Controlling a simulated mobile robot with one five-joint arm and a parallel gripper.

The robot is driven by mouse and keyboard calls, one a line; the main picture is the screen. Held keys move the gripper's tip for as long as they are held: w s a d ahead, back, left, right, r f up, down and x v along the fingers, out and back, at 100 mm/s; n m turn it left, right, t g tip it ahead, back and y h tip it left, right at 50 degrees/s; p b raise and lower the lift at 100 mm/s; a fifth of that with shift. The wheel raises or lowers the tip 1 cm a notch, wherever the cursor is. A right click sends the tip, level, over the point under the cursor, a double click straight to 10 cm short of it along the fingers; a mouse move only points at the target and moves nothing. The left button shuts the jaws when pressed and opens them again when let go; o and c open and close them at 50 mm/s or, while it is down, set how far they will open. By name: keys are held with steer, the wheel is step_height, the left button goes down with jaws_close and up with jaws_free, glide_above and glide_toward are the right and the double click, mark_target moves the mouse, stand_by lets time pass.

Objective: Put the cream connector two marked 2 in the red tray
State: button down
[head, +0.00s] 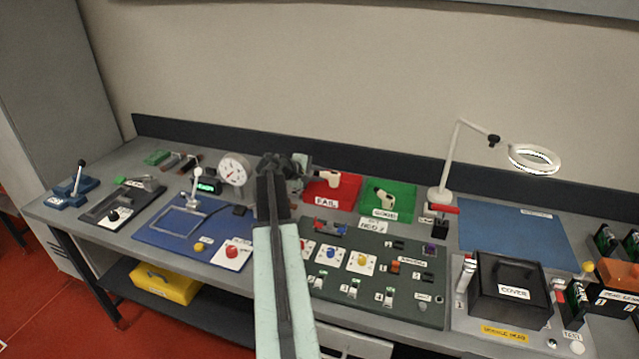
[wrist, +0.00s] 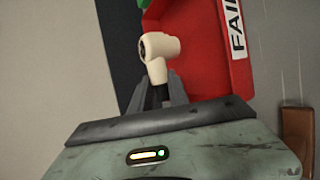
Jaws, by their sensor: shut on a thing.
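A cream connector (wrist: 160,48) is in my gripper (wrist: 157,95), which is shut on its dark lower end in the wrist view. No number can be read on it. In the head view the cream connector (head: 326,177) shows at the right of my gripper (head: 300,163), in front of the red tray's left part. The red tray (head: 347,189), labelled FAIL, stands at the back of the bench; it also shows behind the connector in the wrist view (wrist: 208,80). I cannot tell whether the connector touches the tray.
A green tray (head: 403,205) labelled GOOD stands right of the red one, with another cream connector (head: 382,197) in it. A dial gauge (head: 234,168) is close to the left of my arm. A dark board (head: 410,300) with several parts lies in front of the trays.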

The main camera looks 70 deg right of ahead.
step_height(320, 180, down, 4)
steer(key=shift+r+b, duration=0.1)
steer(key=shift+b, duration=1.1)
steer(key=shift+r, duration=0.25)
steer(key=shift+f, duration=0.2)
steer(key=c, duration=1.5)
jaws_free()
steer(key=shift+a, duration=0.1)
steer(key=shift+c, duration=0.2)
steer(key=shift+r, duration=0.2)
steer(key=p+v, duration=0.6)
steer(key=v, duration=0.6)
steer(key=shift+p, duration=0.3)
